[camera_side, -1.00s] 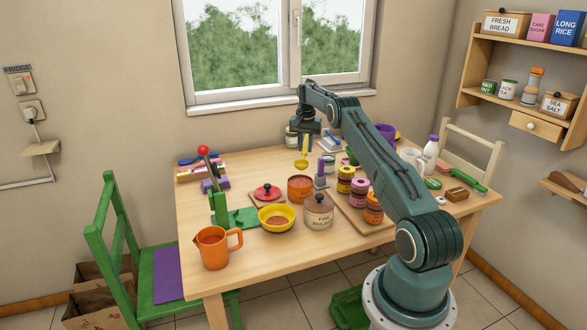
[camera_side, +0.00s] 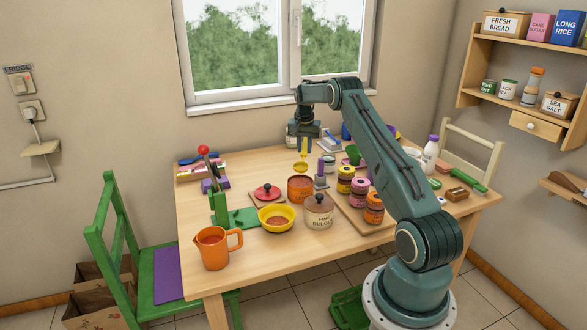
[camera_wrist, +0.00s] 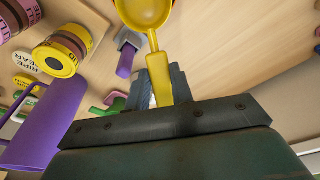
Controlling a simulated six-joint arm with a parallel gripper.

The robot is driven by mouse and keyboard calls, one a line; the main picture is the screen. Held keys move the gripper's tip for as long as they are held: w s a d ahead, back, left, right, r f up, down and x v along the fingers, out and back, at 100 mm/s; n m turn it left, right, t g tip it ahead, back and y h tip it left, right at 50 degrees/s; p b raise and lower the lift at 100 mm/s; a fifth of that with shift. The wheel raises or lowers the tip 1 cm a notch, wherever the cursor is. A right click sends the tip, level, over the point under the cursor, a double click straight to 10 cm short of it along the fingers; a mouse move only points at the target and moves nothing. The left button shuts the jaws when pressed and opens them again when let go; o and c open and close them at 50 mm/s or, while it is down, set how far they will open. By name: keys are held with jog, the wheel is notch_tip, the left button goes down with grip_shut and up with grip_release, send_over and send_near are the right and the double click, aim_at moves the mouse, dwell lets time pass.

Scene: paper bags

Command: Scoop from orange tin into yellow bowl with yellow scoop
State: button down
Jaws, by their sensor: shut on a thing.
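My gripper (camera_side: 303,138) is shut on the handle of the yellow scoop (camera_side: 301,167) and points down. The scoop hangs bowl-down, above and apparently just behind the orange tin (camera_side: 300,195). In the wrist view the scoop's handle (camera_wrist: 158,75) sits between my fingers, and its bowl reaches the top edge. The tin stands open on the table, with orange-brown contents showing. The yellow bowl (camera_side: 264,222) stands in front and left of the tin, with a brownish patch inside. I cannot tell whether the scoop holds anything.
A lidded bulgur jar (camera_side: 319,214) stands in front of the tin, right of the bowl. A red lid (camera_side: 267,191) lies left of the tin. Several pink- and yellow-lidded jars (camera_side: 345,180) stand to the right. An orange jug (camera_side: 212,249) is at the front left.

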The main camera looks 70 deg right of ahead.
aim_at(303, 156)
jog(key=shift+s+a+f+t+h, duration=0.1)
jog(key=shift+a+t+h, duration=0.05)
jog(key=shift+a+h, duration=0.5)
jog(key=shift+s+a+f+t+h, duration=0.15)
jog(key=shift+a+h, duration=0.3)
jog(key=shift+h, duration=0.3)
jog(key=shift+f, duration=2.25)
jog(key=shift+d+r, duration=0.1)
notch_tip(303, 156, up, 5)
jog(key=shift+r, duration=0.2)
jog(key=shift+d+f, duration=0.1)
jog(key=shift+d, duration=0.1)
notch_tip(303, 156, down, 5)
jog(key=shift+r, duration=0.2)
